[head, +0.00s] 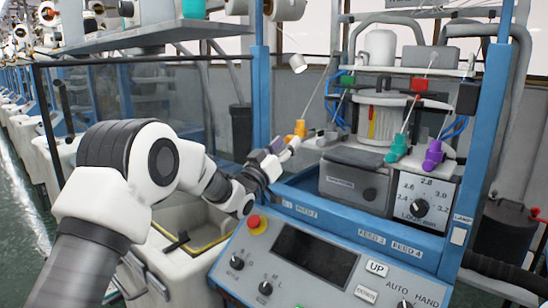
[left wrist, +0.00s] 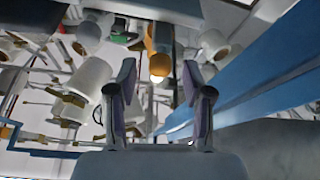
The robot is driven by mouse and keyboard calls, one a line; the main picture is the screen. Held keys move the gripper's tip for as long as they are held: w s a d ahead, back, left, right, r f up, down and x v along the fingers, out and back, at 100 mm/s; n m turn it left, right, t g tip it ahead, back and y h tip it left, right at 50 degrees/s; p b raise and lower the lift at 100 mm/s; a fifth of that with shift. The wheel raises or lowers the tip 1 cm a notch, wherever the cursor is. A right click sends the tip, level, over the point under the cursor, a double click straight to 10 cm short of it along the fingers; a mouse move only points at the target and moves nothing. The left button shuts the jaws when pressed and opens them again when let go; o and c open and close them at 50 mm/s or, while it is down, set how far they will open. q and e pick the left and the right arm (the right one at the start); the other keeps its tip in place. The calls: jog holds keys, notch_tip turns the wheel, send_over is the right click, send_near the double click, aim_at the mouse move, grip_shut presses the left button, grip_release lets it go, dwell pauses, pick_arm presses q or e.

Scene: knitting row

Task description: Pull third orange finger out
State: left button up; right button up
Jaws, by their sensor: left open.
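The orange finger (head: 300,128) stands at the left end of the knitting machine's front in the head view. It also shows in the left wrist view (left wrist: 158,52), ahead of my jaws and between their lines. My left gripper (head: 283,149) is just to the left of and below the orange finger in the head view. Its two fingers are spread apart and empty in the left wrist view (left wrist: 158,76). I cannot tell the exact gap to the orange finger. A teal finger (head: 395,149) and a purple finger (head: 433,155) stand further right. My right gripper is not in view.
A blue post (head: 261,100) rises behind my left gripper. A grey box (head: 355,180) and a dial plate (head: 421,203) sit right of it. The control panel (head: 310,250) with a red stop button (head: 254,221) lies below. A shelf (head: 140,38) hangs at upper left.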

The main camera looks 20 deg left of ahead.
pick_arm(q)
jog(key=v, duration=1)
jog(key=shift+a+f, duration=0.1)
